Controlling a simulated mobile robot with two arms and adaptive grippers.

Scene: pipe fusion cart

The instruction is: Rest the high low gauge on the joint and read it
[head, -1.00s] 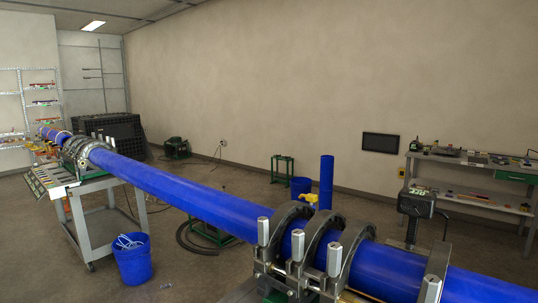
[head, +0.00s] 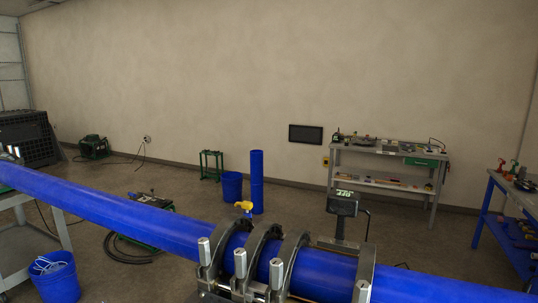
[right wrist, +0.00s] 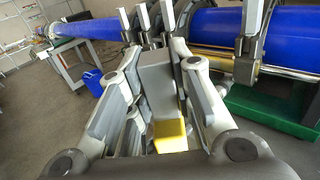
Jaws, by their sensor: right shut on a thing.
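The blue pipe (head: 140,215) runs across the head view and passes through several dark ring clamps (head: 287,262) with silver posts. The joint is not clearly made out among the clamps. In the right wrist view my right gripper (right wrist: 158,62) is shut on a grey block with a yellow part, which looks like the high low gauge (right wrist: 157,82). The gauge is apart from the pipe, in front of the clamps (right wrist: 255,30) in that view. Its reading face is not visible. My left gripper is in neither view.
A dark display unit on a post (head: 342,205) stands behind the pipe. A workbench (head: 390,152) is at the back wall and a blue-legged table (head: 496,205) at right. A blue bucket (head: 52,280) stands at left. A yellow-handled item (head: 244,206) shows behind the clamps.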

